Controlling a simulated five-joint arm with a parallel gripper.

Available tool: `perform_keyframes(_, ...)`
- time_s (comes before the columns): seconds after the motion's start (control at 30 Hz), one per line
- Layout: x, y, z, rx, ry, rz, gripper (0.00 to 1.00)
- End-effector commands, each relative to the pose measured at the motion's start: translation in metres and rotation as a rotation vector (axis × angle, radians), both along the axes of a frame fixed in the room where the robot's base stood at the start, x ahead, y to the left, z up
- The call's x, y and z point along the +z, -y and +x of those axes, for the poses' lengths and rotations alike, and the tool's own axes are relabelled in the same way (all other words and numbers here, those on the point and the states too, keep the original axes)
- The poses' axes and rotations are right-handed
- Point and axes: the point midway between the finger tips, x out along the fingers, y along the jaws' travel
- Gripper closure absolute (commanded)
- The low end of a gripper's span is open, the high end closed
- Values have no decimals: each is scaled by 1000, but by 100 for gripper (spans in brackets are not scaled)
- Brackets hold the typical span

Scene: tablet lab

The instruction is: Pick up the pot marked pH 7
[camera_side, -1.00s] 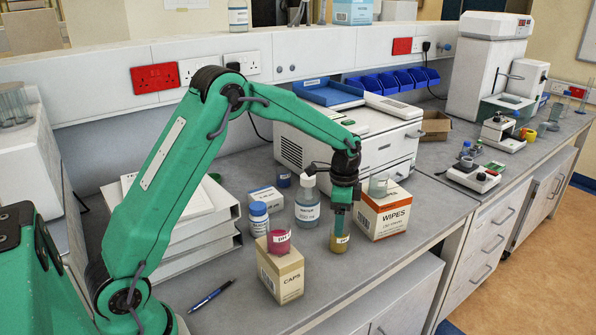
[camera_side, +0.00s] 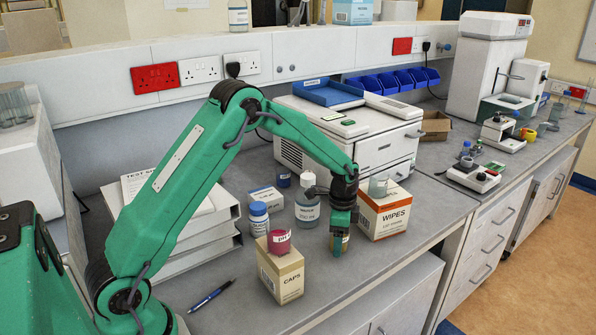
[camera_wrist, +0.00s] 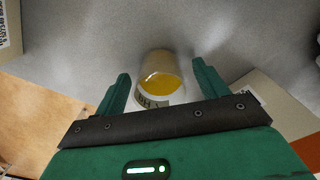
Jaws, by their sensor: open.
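A small pot with yellow contents (camera_wrist: 160,82) stands on the bench in the wrist view, its white label partly showing "pH"; the number is not readable. My gripper (camera_wrist: 160,70) is open, with one finger on each side of this pot and gaps on both sides. In the side view my gripper (camera_side: 340,243) is low over the bench and hides most of the pot. A pink pot (camera_side: 279,241) with a pH label stands on the CAPS box. A grey-green pot (camera_side: 378,186) stands on the WIPES box. A dark blue pot (camera_side: 284,178) is farther back.
The CAPS box (camera_side: 281,275) stands left of my gripper and the WIPES box (camera_side: 384,212) right of it, both close. A clear bottle (camera_side: 307,212) is just behind, and a blue-capped bottle (camera_side: 259,219) is farther left. The bench in front is clear.

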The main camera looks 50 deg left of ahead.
Motion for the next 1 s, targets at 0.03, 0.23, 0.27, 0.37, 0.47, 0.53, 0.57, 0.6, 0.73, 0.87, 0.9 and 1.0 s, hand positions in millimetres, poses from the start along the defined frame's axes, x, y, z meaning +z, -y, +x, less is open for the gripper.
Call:
perform_keyframes(0.03, -1, 0, 0, 0, 0, 0, 27)
perform_keyframes(0.23, -2, 0, 0, 0, 1, 0, 27)
perform_keyframes(0.27, -2, 0, 0, 0, 1, 0, 27)
perform_keyframes(0.37, -1, 0, 0, 0, 1, 0, 27)
perform_keyframes(0.47, -1, 0, 0, 0, 1, 0, 27)
perform_keyframes(0.53, -1, 0, 0, 0, 1, 0, 31)
perform_keyframes(0.57, -1, 0, 0, 0, 1, 0, 37)
perform_keyframes(0.6, -1, 0, 0, 0, 1, 0, 45)
perform_keyframes(0.73, -1, 0, 0, 0, 1, 0, 71)
perform_keyframes(0.87, -1, 0, 0, 0, 1, 0, 76)
perform_keyframes(0.9, -1, 0, 0, 0, 1, 0, 76)
perform_keyframes(1.0, -1, 0, 0, 0, 1, 0, 76)
